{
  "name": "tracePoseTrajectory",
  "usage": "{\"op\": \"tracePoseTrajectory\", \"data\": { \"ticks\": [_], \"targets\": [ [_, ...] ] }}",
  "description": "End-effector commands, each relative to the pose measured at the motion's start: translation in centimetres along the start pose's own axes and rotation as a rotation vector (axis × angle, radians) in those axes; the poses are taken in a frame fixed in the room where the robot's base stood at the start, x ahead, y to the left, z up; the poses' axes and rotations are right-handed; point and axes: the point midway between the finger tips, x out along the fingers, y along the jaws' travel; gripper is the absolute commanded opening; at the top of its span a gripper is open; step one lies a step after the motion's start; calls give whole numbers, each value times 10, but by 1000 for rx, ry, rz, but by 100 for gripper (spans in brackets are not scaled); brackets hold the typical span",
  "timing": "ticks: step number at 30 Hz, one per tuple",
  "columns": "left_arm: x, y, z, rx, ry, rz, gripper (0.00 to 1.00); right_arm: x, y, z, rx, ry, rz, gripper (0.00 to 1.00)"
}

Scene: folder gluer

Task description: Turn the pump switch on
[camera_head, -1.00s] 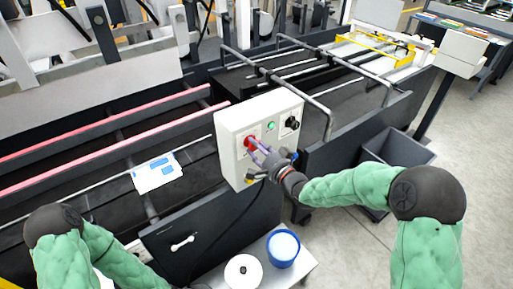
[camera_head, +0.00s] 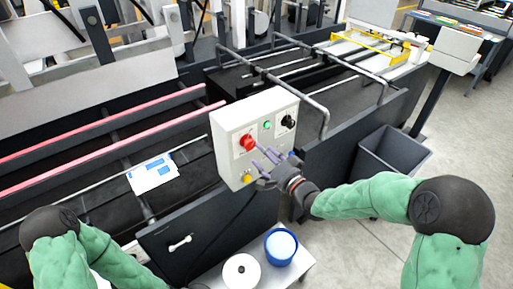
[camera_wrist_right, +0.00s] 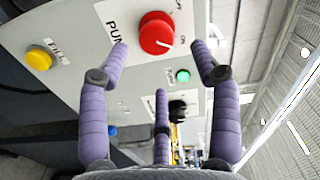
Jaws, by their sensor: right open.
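The pump switch is a red round knob (camera_head: 247,142) on the face of a light grey control box (camera_head: 226,130). In the right wrist view the red knob (camera_wrist_right: 157,33) has a white pointer line, a partly hidden "PUMP" label beside it and small position marks around it. My right gripper (camera_head: 264,158) has purple fingers and is open and empty, just in front of the box. In the wrist view its fingers (camera_wrist_right: 160,48) spread to either side of the knob, apparently apart from it. My left gripper is out of view; only my left arm shows.
The box also carries a green button (camera_wrist_right: 183,75), a black knob (camera_head: 288,122) and a yellow button (camera_wrist_right: 38,59) labelled "FILL". A blue-rimmed container (camera_head: 281,246) and a white roll (camera_head: 241,272) stand on a low table below. A grey bin (camera_head: 392,158) stands at the right.

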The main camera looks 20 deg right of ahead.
Motion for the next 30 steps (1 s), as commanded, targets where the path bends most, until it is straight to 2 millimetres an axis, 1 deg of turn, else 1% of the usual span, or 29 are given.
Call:
{"op": "tracePoseTrajectory", "data": {
  "ticks": [1, 6, 9, 12, 17, 30],
  "targets": [
    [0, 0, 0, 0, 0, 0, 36, -12, 0, -1, -1, 3, 1, 64],
    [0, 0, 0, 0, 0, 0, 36, -41, -1, -2, -2, 5, -1, 64],
    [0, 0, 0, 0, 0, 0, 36, -53, 0, -2, -2, 5, -1, 64],
    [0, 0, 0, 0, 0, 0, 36, -61, -1, -2, -2, 5, -2, 64],
    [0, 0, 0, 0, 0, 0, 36, -65, -1, -1, -2, 2, -3, 64],
    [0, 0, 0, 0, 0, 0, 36, -65, -1, -1, -2, 2, -2, 64]
  ]
}}
